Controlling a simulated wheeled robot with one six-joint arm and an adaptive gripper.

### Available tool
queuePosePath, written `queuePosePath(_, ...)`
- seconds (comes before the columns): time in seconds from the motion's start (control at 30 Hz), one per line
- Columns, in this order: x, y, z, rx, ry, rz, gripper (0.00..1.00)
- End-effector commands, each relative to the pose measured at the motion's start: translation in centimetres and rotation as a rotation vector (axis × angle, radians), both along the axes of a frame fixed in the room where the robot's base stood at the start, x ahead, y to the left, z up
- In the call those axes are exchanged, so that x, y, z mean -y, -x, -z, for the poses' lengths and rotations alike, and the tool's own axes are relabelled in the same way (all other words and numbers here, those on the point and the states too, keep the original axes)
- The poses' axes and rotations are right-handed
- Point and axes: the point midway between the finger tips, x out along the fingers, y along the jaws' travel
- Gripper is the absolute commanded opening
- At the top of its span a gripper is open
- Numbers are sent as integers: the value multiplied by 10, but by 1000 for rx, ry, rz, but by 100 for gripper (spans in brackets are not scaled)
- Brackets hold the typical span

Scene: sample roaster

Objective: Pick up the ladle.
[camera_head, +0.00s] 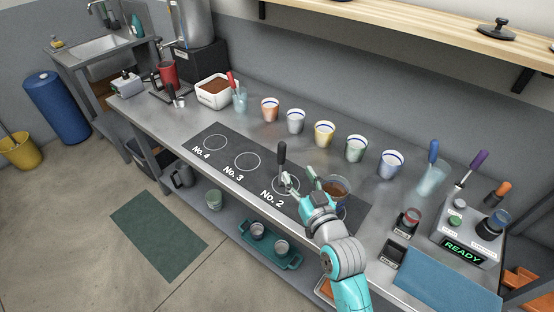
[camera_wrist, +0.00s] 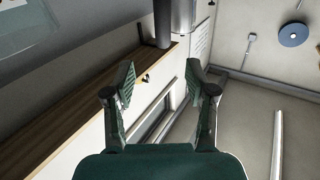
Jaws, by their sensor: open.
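A dark upright handle (camera_head: 282,153), which looks like the ladle's, rises by the No. 2 circle on the dark mat. Its lower end is hard to make out beside my left fingertip. My gripper (camera_head: 299,176) is open over the mat, just right of this handle in the head view; I cannot tell if they touch. In the wrist view my gripper (camera_wrist: 162,82) shows two spread fingers with nothing between them. The ladle cannot be clearly made out there.
A clear cup of brown grounds (camera_head: 336,189) stands close to the right of my gripper. Several striped cups (camera_head: 325,134) line the counter's back. A control box reading READY (camera_head: 462,250) and a blue cloth (camera_head: 445,284) are at right. A wooden shelf (camera_head: 420,20) hangs above.

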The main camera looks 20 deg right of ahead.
Motion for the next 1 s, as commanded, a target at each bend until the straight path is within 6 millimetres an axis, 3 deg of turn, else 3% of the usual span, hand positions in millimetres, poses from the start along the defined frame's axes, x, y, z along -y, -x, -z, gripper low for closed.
queuePosePath(0.43,-3,-51,-6,5,1,-4,56)
queuePosePath(0.73,-5,-70,-6,4,1,-4,56)
queuePosePath(1.0,-10,-106,-7,4,1,-4,56)
